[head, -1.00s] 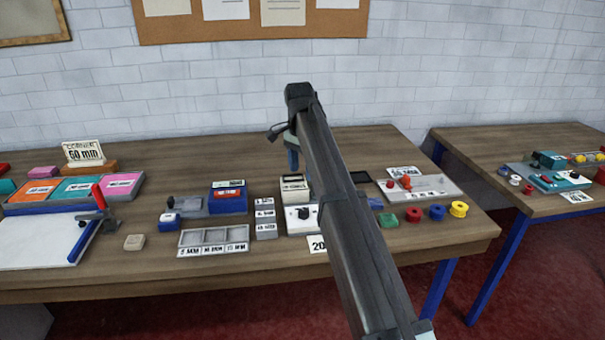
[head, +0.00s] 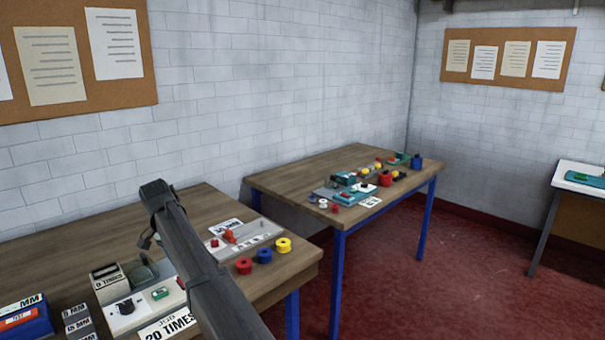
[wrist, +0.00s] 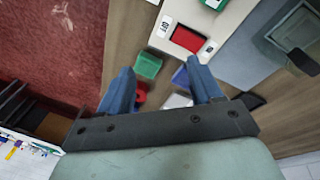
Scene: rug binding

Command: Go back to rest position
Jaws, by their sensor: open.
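My gripper (wrist: 159,68) shows in the wrist view with two blue fingers spread apart and nothing between them. It hangs above the table, with a green block (wrist: 148,66) and part of a blue block (wrist: 180,77) below. In the head view my dark arm reaches over the near table and hides the gripper's fingers.
A "JOB 20 TIMES" card (head: 168,328) lies before the device. Red (head: 243,266), blue (head: 264,256) and yellow (head: 283,245) spools stand near the right edge. A second table (head: 270,180) bears small items. Red floor (head: 450,275) is open to the right.

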